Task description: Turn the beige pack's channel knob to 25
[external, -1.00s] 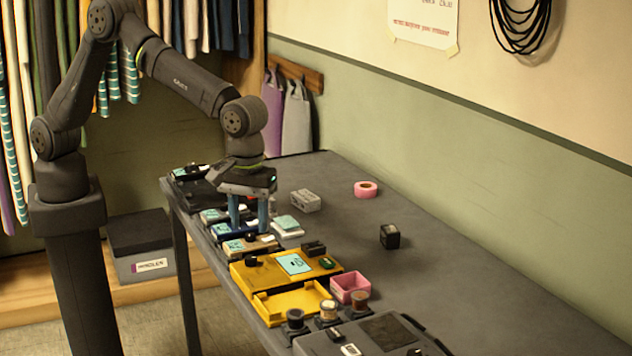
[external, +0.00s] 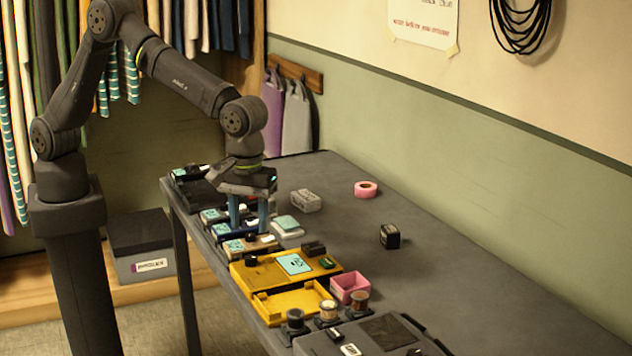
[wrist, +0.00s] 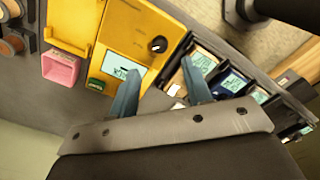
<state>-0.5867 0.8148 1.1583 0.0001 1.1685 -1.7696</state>
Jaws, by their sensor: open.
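The beige pack (external: 262,249) lies in the row at the table's near-left edge, between a blue pack (external: 229,231) and a yellow unit. Dark knob-like parts (external: 251,237) show on its top; I cannot read any channel number. My gripper (external: 248,228) points down over the row, its two blue-grey fingers apart and nothing seen between them. In the wrist view my gripper (wrist: 160,68) has one finger over the yellow unit's edge and the other over the beige pack (wrist: 177,82), beside its pale teal screen (wrist: 204,60). The knob is not clear there.
The yellow unit (external: 262,273), with its black knob (wrist: 158,44), stands close beside the beige pack. A pink box (external: 350,289) and small jars (external: 328,311) stand nearer the camera. A grey box (external: 306,201), pink tape roll (external: 366,189) and black block (external: 390,236) are spread over mostly clear table.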

